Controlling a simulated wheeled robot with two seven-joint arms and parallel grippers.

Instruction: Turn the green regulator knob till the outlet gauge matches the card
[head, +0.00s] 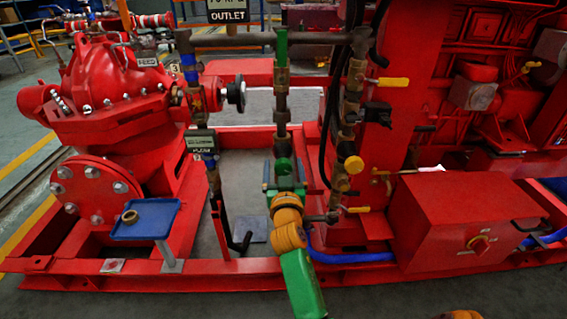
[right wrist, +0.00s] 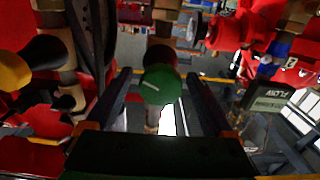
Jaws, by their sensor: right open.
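The green regulator knob (head: 283,166) sits low on the vertical pipe in the middle of the head view. In the right wrist view the green knob (right wrist: 161,85) shows face-on with a pale line across it. My right gripper (head: 284,185) is just in front of the knob. In the right wrist view my right gripper (right wrist: 158,76) is open, with a finger on each side of the knob and visible gaps between. I cannot make out an outlet gauge face or a card reading. My left gripper is not in view.
A red pump (head: 110,85) stands at the left, with a blue tray (head: 160,207) holding a brass ring (head: 130,216). Yellow-handled valves (head: 393,82) and black hoses are close right of the pipe. A red box (head: 455,215) is at the right.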

